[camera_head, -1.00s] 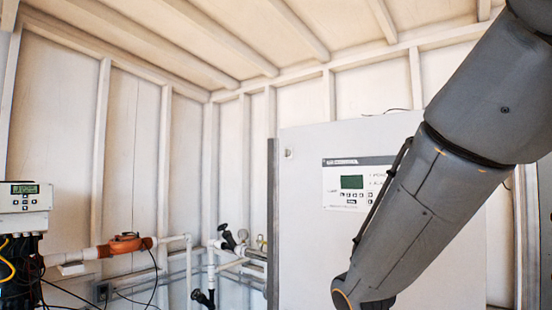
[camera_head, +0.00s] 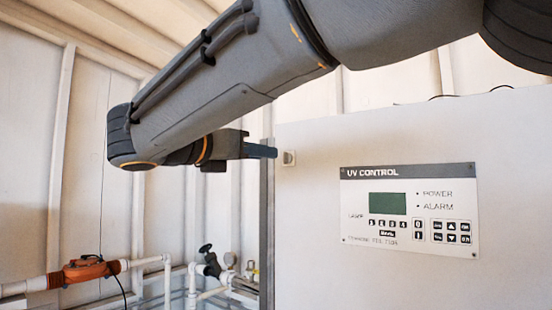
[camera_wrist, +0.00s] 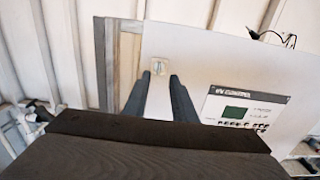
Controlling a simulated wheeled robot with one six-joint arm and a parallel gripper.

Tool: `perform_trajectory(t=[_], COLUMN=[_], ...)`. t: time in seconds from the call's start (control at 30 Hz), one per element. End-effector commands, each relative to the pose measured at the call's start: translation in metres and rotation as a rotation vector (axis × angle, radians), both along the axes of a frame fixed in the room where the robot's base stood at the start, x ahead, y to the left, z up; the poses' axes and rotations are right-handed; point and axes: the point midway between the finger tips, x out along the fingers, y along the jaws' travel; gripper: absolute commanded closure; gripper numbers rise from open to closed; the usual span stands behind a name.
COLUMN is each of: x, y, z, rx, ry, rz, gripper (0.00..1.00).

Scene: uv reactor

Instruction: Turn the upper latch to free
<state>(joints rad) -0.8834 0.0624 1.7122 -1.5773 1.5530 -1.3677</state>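The upper latch (camera_head: 289,158) is a small light square piece with a knob near the upper left edge of the white UV control cabinet (camera_head: 310,230). In the wrist view the latch (camera_wrist: 159,67) shows just beyond the fingertips, between them. My gripper (camera_head: 273,152) points right toward the latch, its tip close to it in the picture. In the wrist view my gripper (camera_wrist: 158,77) has two dark fingers apart with nothing between them. Whether a finger touches the latch cannot be told.
A control panel (camera_head: 409,210) with a green screen and buttons is on the cabinet front, right of the latch. A grey vertical post (camera_head: 267,240) runs along the cabinet's left edge. White pipes, a black-handled valve (camera_head: 210,262) and an orange fitting (camera_head: 85,270) are at lower left.

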Motion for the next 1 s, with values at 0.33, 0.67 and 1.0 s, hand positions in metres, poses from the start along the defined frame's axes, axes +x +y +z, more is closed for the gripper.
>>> perform_trajectory(t=[0.33, 0.67, 1.0], x=[0.036, 0.057, 0.058], y=[-0.026, -0.042, -0.043], z=[0.002, -0.001, -0.001], rx=[0.0, 0.002, 0.003], ry=[0.001, 0.002, 0.002], rz=[0.007, 0.007, 0.006], gripper=[0.76, 0.76, 0.94])
